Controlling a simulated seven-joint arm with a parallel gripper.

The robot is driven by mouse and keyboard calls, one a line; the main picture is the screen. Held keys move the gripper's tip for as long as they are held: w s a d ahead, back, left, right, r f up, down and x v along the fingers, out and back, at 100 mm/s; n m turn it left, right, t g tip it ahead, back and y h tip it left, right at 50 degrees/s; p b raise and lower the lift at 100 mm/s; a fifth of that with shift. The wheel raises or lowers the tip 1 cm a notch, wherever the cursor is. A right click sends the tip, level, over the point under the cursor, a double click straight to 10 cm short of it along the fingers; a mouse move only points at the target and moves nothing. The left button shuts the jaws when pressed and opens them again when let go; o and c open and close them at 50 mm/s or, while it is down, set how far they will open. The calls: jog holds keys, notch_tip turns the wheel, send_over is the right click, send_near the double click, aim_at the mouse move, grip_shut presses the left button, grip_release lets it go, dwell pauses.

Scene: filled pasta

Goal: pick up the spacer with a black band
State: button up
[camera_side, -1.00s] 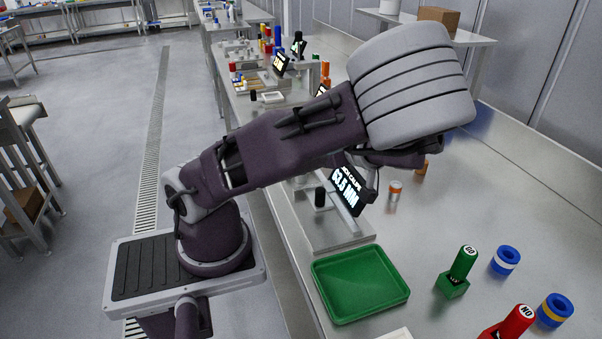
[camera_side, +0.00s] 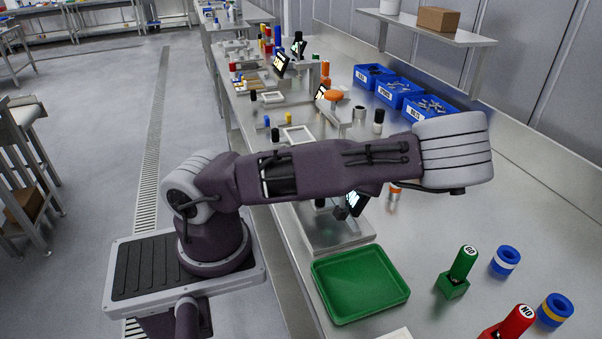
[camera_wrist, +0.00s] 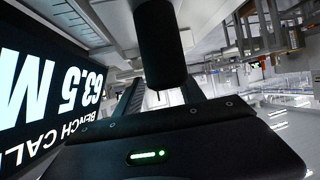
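My gripper's dark body (camera_wrist: 190,145), with a green light, fills the bottom of the wrist view. A silver spacer (camera_side: 395,194) with an orange band stands beside the bench caliper. A blue ring with a white band (camera_side: 506,260) and one with a yellow band (camera_side: 554,310) lie at the right. A pale cylinder with a black top (camera_side: 378,122) stands behind my arm. I cannot tell whether it is a spacer, and no black-banded spacer is clear.
The caliper display (camera_wrist: 35,95) and a black cylinder (camera_wrist: 160,45) are close in the wrist view. A green tray (camera_side: 360,284), green GO gauge (camera_side: 460,270) and red gauge (camera_side: 515,323) stand in front. Blue bins (camera_side: 400,92) line the back. Bench between rings and bins is bare.

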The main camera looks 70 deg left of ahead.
grip_shut()
jog(key=shift+r, duration=0.15)
